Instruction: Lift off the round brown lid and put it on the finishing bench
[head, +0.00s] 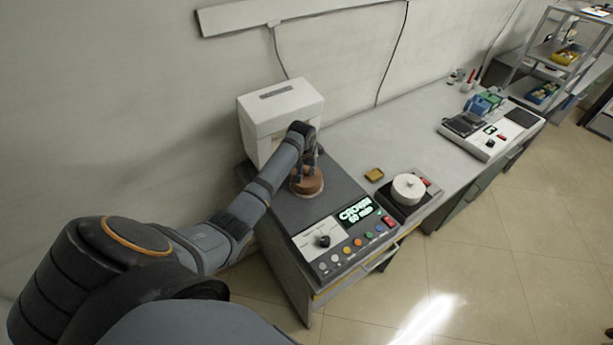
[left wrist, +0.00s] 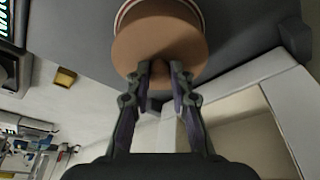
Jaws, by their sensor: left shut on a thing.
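The round brown lid (head: 308,182) is on the dark top of the machine at the left end of the bench, in front of a white housing. In the left wrist view the lid (left wrist: 160,42) fills the top middle, with a pale striped rim below its edge. My left gripper (head: 309,166) reaches down onto the lid from above. In the left wrist view its two fingers (left wrist: 160,70) are closed on a part at the lid's middle, which they largely hide. My right gripper is in neither view. I cannot tell which surface is the finishing bench.
The white housing (head: 280,108) stands close behind the lid. A control panel (head: 345,238) with a lit display and coloured buttons lies in front. A white round piece (head: 408,188) on a dark base and a small yellow block (head: 374,174) are to the right. Bare grey bench (head: 385,130) lies beyond.

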